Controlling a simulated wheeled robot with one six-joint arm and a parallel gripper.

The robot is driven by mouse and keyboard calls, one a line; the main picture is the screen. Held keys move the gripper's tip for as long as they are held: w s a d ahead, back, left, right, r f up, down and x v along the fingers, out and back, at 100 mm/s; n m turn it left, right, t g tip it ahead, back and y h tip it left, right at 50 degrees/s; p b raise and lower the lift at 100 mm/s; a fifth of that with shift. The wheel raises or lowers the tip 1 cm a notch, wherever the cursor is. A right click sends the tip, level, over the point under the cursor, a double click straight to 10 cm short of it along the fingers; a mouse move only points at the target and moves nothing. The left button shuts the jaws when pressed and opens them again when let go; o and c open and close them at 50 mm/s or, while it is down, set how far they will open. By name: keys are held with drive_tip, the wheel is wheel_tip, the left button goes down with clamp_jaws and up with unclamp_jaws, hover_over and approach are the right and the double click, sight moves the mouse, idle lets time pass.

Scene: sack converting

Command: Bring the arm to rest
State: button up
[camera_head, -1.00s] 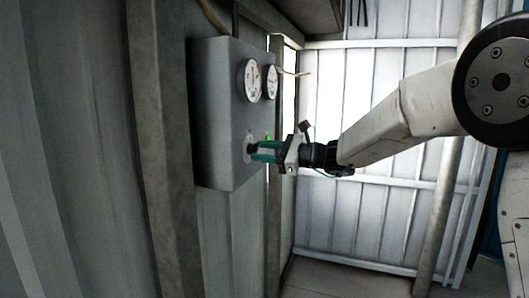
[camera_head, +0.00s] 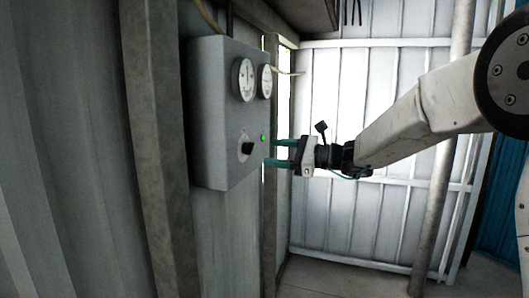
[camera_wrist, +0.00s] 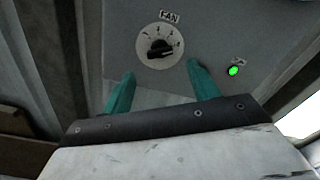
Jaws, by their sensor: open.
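My gripper (camera_head: 279,153) is open and empty, its two teal fingers apart, pointing left at the grey control box in the head view. It stands a little to the right of a black rotary knob (camera_head: 247,148) and does not touch it. In the wrist view the gripper (camera_wrist: 166,85) shows both fingers spread below the knob (camera_wrist: 160,47), which sits on a round white dial labelled FAN with numbers around it. The knob's pointer is turned toward the right side of the dial. My arm reaches in from the right, fairly level.
The grey control box (camera_head: 208,120) is mounted on the left wall and carries two round gauges (camera_head: 244,80). A green lamp (camera_wrist: 233,71) is lit beside the dial. A steel post (camera_head: 158,200) stands left of the box.

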drive_tip(key=shift+v, duration=1.25)
drive_tip(key=s+d+f+n+g+h, duration=0.1)
drive_tip(key=s+f+n+g+h, duration=0.3)
drive_tip(key=s, duration=0.4)
drive_tip(key=s+d+f+n+g+h, duration=0.1)
drive_tip(key=s+f+n+g+h, duration=0.1)
drive_tip(key=s+f+n, duration=0.35)
drive_tip(key=s+d+f+n+h, duration=0.1)
drive_tip(key=s+d+n+h, duration=0.1)
drive_tip(key=s+d, duration=0.4)
drive_tip(key=s+d+f+n+h, duration=0.1)
drive_tip(key=s+d+h, duration=0.4)
drive_tip(key=s, duration=0.8)
drive_tip(key=s+d+f+n+t+h, duration=0.1)
drive_tip(key=s+d+n+h, duration=0.2)
drive_tip(key=s+d, duration=0.4)
drive_tip(key=s+h, duration=0.1)
drive_tip(key=s, duration=0.2)
drive_tip(key=shift+f+n, duration=0.35)
